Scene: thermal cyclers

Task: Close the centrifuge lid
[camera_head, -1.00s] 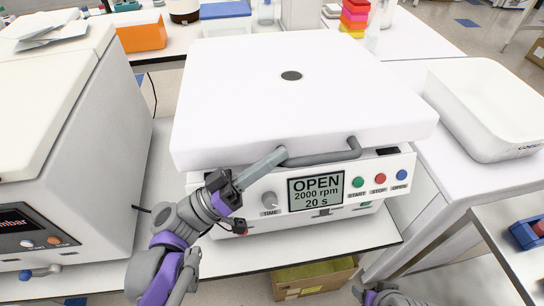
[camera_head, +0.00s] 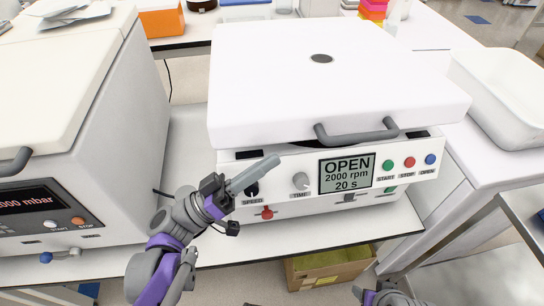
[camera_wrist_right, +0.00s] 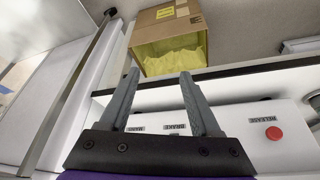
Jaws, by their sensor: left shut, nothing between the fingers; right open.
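The centrifuge (camera_head: 285,175) is a white box with a front panel; its display (camera_head: 346,174) reads OPEN, 2000 rpm, 20 s. Its broad white lid (camera_head: 330,85) lies low over the body, with dark gaps under its front edge. The grey lid handle (camera_head: 356,134) is on that edge. My left gripper (camera_head: 273,160) is shut and empty, in front of the panel, left of and below the handle and apart from it. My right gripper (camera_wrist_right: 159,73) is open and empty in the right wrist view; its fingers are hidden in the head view.
A white machine with a mbar display (camera_head: 50,205) stands close on the left. A white tray (camera_head: 500,105) is on the right bench. A cardboard box (camera_head: 325,268) with a yellow liner is below the bench front; it also shows in the right wrist view (camera_wrist_right: 170,40).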

